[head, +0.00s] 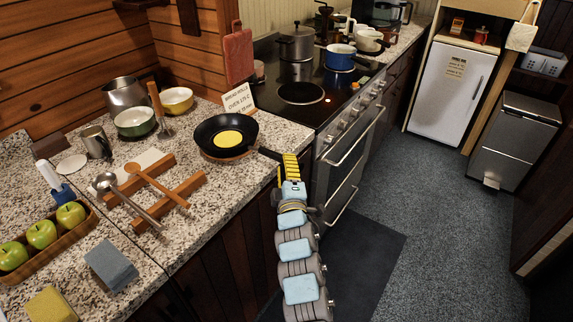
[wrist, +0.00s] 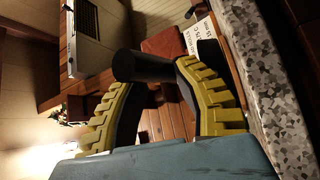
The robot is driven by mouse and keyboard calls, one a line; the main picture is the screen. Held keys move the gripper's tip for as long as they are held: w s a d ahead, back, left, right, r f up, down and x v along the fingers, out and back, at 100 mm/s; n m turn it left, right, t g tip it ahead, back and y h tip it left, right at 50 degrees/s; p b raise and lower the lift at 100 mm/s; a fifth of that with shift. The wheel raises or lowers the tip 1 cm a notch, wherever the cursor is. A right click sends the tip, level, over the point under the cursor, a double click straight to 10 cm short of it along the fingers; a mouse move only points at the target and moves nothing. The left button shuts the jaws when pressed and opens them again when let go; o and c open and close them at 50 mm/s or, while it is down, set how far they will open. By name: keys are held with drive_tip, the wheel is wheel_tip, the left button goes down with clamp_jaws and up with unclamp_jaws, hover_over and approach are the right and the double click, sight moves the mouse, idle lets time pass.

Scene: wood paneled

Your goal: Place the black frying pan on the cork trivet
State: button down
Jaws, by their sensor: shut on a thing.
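The black frying pan (head: 208,131), with a flat yellow round thing (head: 228,138) in it, is at the counter's right part, beside the stove. A brown rim, seemingly the cork trivet (head: 229,158), shows under the pan's near edge; the pan hides the rest. I cannot tell whether pan and trivet touch. My gripper (head: 284,160) is right of the pan, shut on its handle (head: 268,153). In the wrist view, the dark handle (wrist: 143,67) lies between the yellow-padded fingers (wrist: 158,88).
A white card (head: 238,99) stands behind the pan. A wooden rack (head: 150,180) with a ladle (head: 125,200) lies to the left. Bowls (head: 135,121) and a kettle (head: 127,95) stand farther back. The stove (head: 300,93) bears pots. Counter space before the pan is clear.

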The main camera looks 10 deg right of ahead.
drive_tip(key=shift+f+b, duration=0.5)
drive_tip(key=shift+f, duration=0.15)
idle(0.5)
drive_tip(key=shift+c, duration=2.4)
unclamp_jaws()
drive_tip(key=s+f, duration=0.2)
drive_tip(key=s, duration=0.9)
drive_tip(key=shift+s, duration=0.4)
drive_tip(key=shift+f, duration=0.15)
drive_tip(key=shift+a, duration=0.1)
